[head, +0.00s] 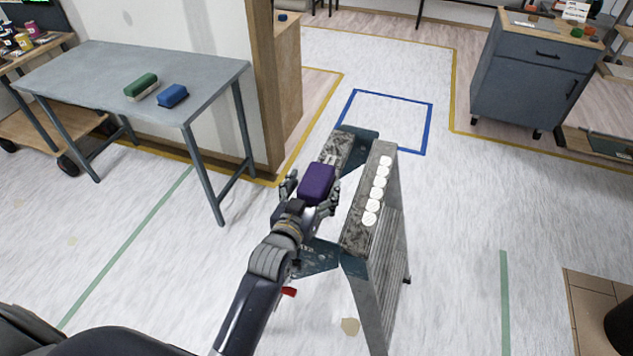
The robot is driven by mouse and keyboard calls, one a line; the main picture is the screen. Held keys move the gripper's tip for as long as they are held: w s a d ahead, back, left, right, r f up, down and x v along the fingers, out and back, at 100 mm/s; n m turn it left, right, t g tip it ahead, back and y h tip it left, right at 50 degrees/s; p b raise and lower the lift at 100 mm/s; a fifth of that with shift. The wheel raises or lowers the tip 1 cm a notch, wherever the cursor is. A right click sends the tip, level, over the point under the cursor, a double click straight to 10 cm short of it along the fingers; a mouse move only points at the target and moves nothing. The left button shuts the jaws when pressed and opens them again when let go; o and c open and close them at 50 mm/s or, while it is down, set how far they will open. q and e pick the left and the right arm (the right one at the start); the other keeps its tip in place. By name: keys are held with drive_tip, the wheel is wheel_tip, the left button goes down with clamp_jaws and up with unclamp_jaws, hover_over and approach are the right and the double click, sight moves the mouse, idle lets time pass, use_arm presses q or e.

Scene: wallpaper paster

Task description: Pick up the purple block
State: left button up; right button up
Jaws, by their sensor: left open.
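The purple block (317,183) is at the top of the folding stand (352,228), over its left, speckled beam. My left gripper (313,190) is at the block, with a finger on its left side and another on its right side. The fingers are open, and I cannot tell whether either one touches the block. The gripper covers the block's near lower edge and part of the beam beneath it. My right gripper is not in view.
A grey table (88,78) at the left holds a green block (141,86) and a blue block (173,96). White discs (376,183) line the stand's right beam. A grey cabinet (527,85) stands at the back right. Floor around the stand is mostly clear.

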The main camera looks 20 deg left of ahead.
use_arm(q)
drive_tip(key=shift+w, duration=0.25)
drive_tip(key=c, duration=1.2)
drive_tip(key=shift+r, duration=0.1)
